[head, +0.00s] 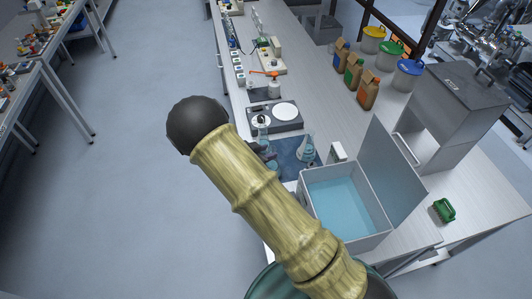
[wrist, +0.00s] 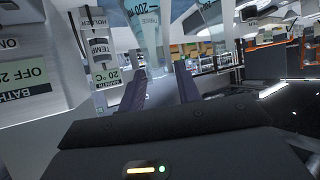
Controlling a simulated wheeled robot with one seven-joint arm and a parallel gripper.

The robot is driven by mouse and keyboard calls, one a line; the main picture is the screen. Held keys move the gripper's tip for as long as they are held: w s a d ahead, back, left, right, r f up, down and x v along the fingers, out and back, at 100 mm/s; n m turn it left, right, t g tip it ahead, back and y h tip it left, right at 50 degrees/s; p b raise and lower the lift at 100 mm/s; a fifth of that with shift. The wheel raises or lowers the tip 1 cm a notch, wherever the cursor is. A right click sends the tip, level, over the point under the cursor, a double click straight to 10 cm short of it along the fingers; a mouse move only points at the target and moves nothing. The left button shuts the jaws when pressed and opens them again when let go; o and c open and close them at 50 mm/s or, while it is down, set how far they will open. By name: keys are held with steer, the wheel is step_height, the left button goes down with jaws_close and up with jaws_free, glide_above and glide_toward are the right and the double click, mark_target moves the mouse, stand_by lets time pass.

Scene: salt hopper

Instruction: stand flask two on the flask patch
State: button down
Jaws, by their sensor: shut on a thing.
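My gripper (wrist: 158,90) shows its two dark purple fingers in the wrist view, with a clear flask (wrist: 147,28) marked "200" between and beyond them, cut off by the top edge. I take this to be the flask in my grip; its number is not readable. Another flask (head: 306,149) with bluish liquid stands upright on a dark blue patch (head: 284,144), which is partly covered by my arm.
A bath (head: 345,204) with blue water stands open at the right of my arm, its lid (head: 378,172) raised. A grey device with a white disc (head: 286,110) lies behind the patch.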

steer(key=shift+f, duration=0.6)
steer(key=shift+f, duration=0.2)
steer(key=c, duration=1)
jaws_free()
steer(key=shift+r, duration=0.1)
steer(key=shift+a+r, duration=0.1)
steer(key=b+v, duration=0.3)
steer(key=v, duration=0.9)
